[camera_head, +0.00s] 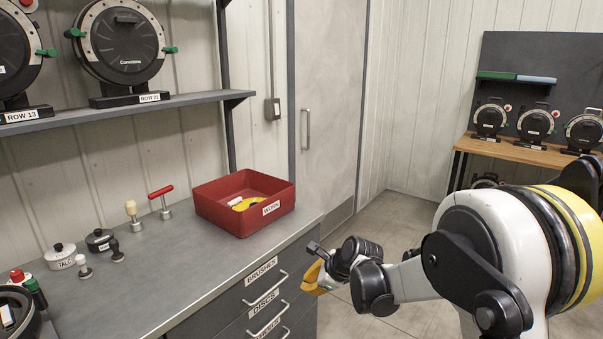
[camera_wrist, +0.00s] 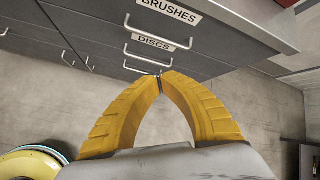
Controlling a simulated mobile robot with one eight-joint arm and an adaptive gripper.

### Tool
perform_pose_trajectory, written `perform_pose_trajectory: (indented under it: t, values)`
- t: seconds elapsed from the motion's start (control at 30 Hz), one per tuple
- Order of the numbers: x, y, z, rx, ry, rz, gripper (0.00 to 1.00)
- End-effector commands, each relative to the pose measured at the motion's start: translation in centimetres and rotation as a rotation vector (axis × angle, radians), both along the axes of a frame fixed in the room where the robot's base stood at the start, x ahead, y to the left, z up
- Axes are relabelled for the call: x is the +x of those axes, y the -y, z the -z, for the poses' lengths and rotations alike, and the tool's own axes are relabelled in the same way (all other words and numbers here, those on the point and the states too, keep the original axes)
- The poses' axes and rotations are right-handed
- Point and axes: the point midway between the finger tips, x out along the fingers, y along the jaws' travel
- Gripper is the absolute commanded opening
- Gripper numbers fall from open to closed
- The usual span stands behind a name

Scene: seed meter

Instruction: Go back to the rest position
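My gripper (camera_head: 314,277) hangs in the air in front of the drawer cabinet, beside its front right corner, with the floor below it. In the wrist view its two yellow fingers (camera_wrist: 160,76) lean together and their tips meet. Nothing shows between them. My arm reaches in from the right side of the head view.
The grey counter (camera_head: 150,290) holds a red bin (camera_head: 245,203) and several small tools and pots. Drawer handles (camera_head: 266,318) stick out from the cabinet front near my gripper. A wooden bench (camera_head: 520,150) with meters stands at the back right. Open floor (camera_head: 400,205) lies between.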

Motion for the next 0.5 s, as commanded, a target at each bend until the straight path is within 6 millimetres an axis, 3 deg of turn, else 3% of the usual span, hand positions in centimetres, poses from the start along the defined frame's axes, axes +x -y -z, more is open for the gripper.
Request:
perform_pose_trajectory:
  t: [0.03, 0.2, 0.33, 0.5]
  values:
    - [-1.6, 1.1, -2.4, -0.067, 0.044, -0.059, 0.0]
    - [-7.0, 5.0, -8.3, -0.322, 0.191, -0.289, 0.0]
    - [-12.0, 7.7, -11.6, -0.517, 0.284, -0.476, 0.0]
    - [-19.2, 11.1, -14.1, -0.772, 0.377, -0.732, 0.0]
